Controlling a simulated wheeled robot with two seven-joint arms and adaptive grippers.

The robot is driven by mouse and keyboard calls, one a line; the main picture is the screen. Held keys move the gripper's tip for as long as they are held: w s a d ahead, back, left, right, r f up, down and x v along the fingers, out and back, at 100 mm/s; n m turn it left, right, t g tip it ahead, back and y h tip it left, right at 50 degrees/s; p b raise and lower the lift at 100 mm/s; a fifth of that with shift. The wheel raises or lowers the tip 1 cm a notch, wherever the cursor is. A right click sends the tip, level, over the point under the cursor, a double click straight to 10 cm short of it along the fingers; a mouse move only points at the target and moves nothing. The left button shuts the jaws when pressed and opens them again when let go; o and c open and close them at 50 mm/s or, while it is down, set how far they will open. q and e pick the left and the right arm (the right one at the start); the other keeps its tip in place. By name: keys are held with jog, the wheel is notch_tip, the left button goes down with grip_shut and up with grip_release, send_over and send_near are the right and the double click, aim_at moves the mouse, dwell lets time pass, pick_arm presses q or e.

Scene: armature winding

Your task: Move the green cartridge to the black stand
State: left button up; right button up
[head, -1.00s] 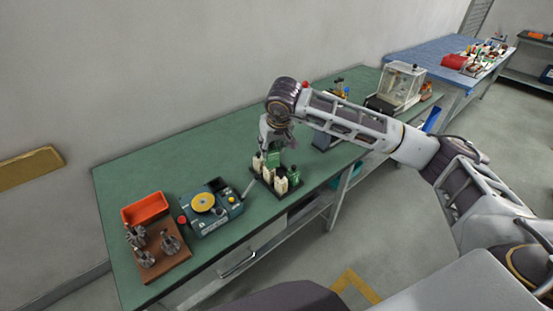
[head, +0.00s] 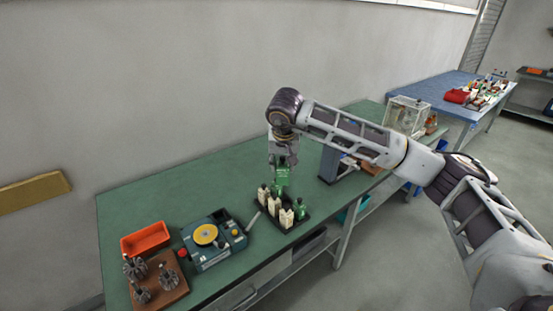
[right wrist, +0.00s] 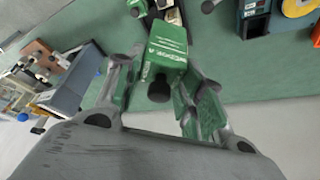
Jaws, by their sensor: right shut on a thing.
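The green cartridge (head: 282,174) has pale lettering on its side and a dark knob at one end. My right gripper (head: 283,158) is shut on it and holds it above the black rack (head: 288,230) on the green bench. In the right wrist view the cartridge (right wrist: 168,45) sits between the fingers (right wrist: 158,85), lettering visible. I cannot tell whether this rack is the black stand. My left gripper is out of view.
A blue winding machine (head: 213,240) with a yellow disc, an orange bin (head: 145,239) and a brown board (head: 160,284) with metal armatures stand left of the rack. A grey-blue fixture (head: 330,163) and a clear box (head: 407,115) stand to the right. The bench behind the rack is clear.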

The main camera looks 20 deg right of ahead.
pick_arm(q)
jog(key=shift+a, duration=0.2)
pick_arm(e)
jog(key=s+d+f+m+g+h, duration=0.1)
jog(key=s+d+m, duration=0.4)
jog(key=m, duration=0.5)
jog(key=shift+s+d+f+g+h, duration=0.3)
jog(key=shift+d+g+h, duration=0.1)
jog(key=shift+g+h, duration=0.45)
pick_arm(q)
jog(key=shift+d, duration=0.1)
